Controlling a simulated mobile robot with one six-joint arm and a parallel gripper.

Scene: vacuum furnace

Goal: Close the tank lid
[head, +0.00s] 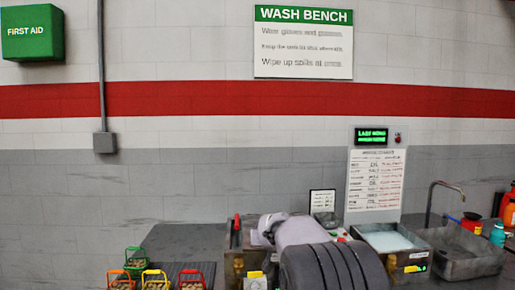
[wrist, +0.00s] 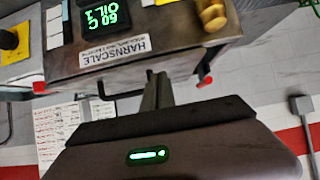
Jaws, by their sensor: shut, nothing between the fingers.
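A metal tank (head: 236,262) stands on the bench in the head view, mostly hidden behind my arm. The wrist view shows a metal tank front (wrist: 130,50) upside down, with a HARNSCALE label, a green-lit display and a brass fitting. I cannot make out the lid or its state. My gripper (wrist: 157,78) is shut and empty, its fingers close to the edge of that tank front; I cannot tell whether they touch it. My arm hides the gripper in the head view.
A second tank (head: 388,240) with a pale top surface stands to the right, then a sink (head: 460,255) with a tap. Several small wire baskets (head: 154,279) with coloured handles are at the left. A whiteboard (head: 376,180) stands behind.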

